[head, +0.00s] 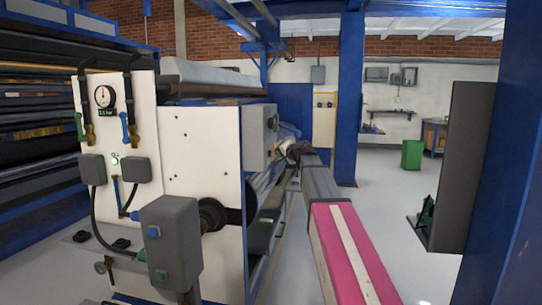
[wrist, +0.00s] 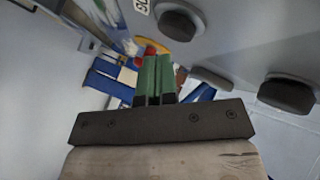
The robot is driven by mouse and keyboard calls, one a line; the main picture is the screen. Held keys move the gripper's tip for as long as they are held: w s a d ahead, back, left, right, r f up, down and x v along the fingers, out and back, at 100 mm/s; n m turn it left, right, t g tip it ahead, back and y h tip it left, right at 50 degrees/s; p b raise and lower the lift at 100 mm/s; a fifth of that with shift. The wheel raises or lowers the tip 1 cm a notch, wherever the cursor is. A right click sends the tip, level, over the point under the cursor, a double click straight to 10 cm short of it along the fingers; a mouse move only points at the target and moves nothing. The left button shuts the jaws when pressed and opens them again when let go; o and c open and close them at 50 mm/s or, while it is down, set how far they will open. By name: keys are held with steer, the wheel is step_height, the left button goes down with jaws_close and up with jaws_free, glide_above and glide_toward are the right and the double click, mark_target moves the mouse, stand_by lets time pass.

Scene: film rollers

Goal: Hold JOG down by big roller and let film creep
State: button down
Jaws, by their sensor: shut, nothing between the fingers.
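My gripper (wrist: 154,78) has its two green fingers side by side, shut with nothing between them. In the wrist view a grey panel (wrist: 232,35) fills the upper right, with dark round knobs or buttons (wrist: 180,22) beside the fingers. A cut-off white label (wrist: 142,5) sits at the top edge. I see no readable JOG mark, and cannot tell if the fingertips touch anything. In the head view my arm reaches along the machine's right side, past a grey box (head: 259,137); the fingers are not clear there. A large pale roll (head: 205,76) lies atop the machine; shiny rollers (head: 268,180) show beyond the white panel.
A grey control box (head: 170,240) with blue and green buttons stands in front of the white machine panel (head: 198,150). A blue column (head: 350,100) rises behind my arm. A dark upright panel (head: 465,165) stands at right. Floor (head: 385,195) between them is clear.

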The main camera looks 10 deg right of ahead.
steer(key=shift+a, duration=0.15)
stand_by(0.7)
steer(key=shift+w+a, duration=0.15)
steer(key=shift+a, duration=0.1)
steer(key=shift+w+a, duration=0.15)
steer(key=shift+a, duration=0.3)
stand_by(2.2)
steer(key=shift+d, duration=0.1)
stand_by(1.4)
steer(key=shift+s+d, duration=0.3)
steer(key=shift+d, duration=0.45)
steer(key=shift+d, duration=0.1)
steer(key=d, duration=0.1)
steer(key=s+d, duration=0.1)
steer(key=d, duration=0.2)
steer(key=shift+s+d, duration=0.3)
